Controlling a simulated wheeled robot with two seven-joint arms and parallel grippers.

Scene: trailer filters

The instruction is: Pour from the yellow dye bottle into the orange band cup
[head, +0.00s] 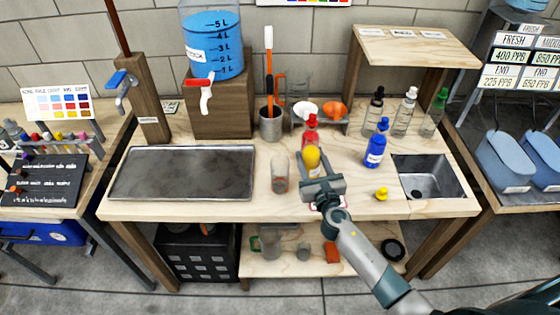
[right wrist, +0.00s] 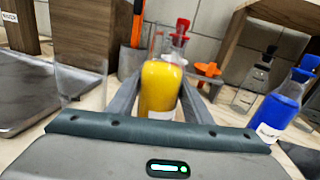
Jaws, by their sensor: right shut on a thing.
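The yellow dye bottle (head: 312,160) is held upright, uncapped, in my right gripper (head: 318,180) above the front middle of the bench. The right wrist view shows its clear glass and yellow dye (right wrist: 162,88) between the two fingers. A clear cup (head: 280,172) stands just left of the bottle, with a reddish-orange tint near its base. It shows as a clear wall (right wrist: 80,55) at the left of the wrist view. I cannot make out its band clearly. A small yellow stopper (head: 381,194) lies on the bench to the right. My left gripper is out of view.
A red dye bottle (head: 311,130) stands close behind the yellow one, and a blue bottle (head: 376,148) stands to the right. A metal tray (head: 182,172) lies left and a sink (head: 430,176) is right. A steel pot (head: 270,124) with tools stands behind the cup.

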